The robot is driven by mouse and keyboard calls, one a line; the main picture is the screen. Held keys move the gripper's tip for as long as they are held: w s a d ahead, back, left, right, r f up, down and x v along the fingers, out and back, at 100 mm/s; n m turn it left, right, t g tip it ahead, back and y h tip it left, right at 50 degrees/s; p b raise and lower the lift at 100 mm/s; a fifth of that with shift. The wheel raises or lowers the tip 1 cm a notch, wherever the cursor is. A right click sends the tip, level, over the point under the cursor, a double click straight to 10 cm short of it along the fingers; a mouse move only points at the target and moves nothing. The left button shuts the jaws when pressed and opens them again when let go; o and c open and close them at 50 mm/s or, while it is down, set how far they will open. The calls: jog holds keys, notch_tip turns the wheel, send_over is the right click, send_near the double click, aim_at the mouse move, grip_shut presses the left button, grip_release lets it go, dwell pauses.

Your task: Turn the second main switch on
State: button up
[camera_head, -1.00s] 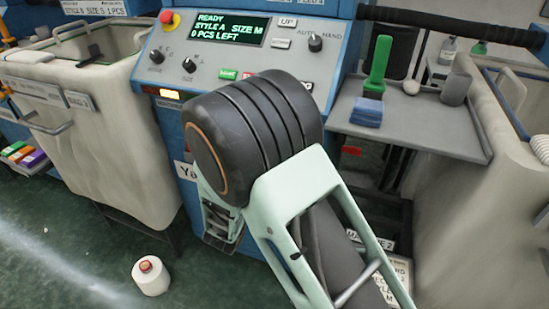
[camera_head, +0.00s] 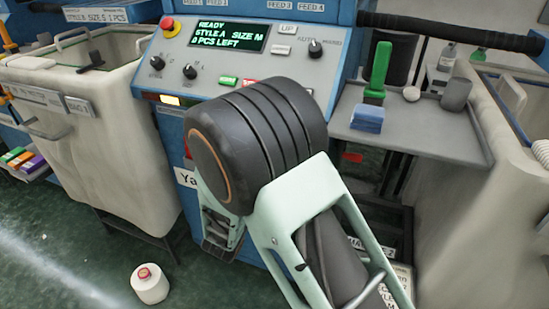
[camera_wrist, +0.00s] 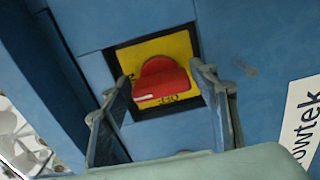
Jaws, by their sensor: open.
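A red rotary switch (camera_wrist: 162,79) sits on a yellow plate (camera_wrist: 185,45) inside a dark square recess, in the wrist view. Its bar lies roughly across the picture. In the head view my gripper (camera_head: 220,230) is low at the front of the blue machine (camera_head: 235,62), and my arm hides the switch.
The machine's panel has a display (camera_head: 228,36), knobs and a red stop button (camera_head: 168,24). A pale bin (camera_head: 120,165) stands at left. A grey shelf (camera_head: 430,138) juts out at right, with a green-handled tool (camera_head: 378,72). A yarn cone (camera_head: 149,285) stands on the floor.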

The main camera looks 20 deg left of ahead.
jog(key=s+a, duration=0.1)
jog(key=s, duration=1.1)
jog(key=shift+w, duration=0.1)
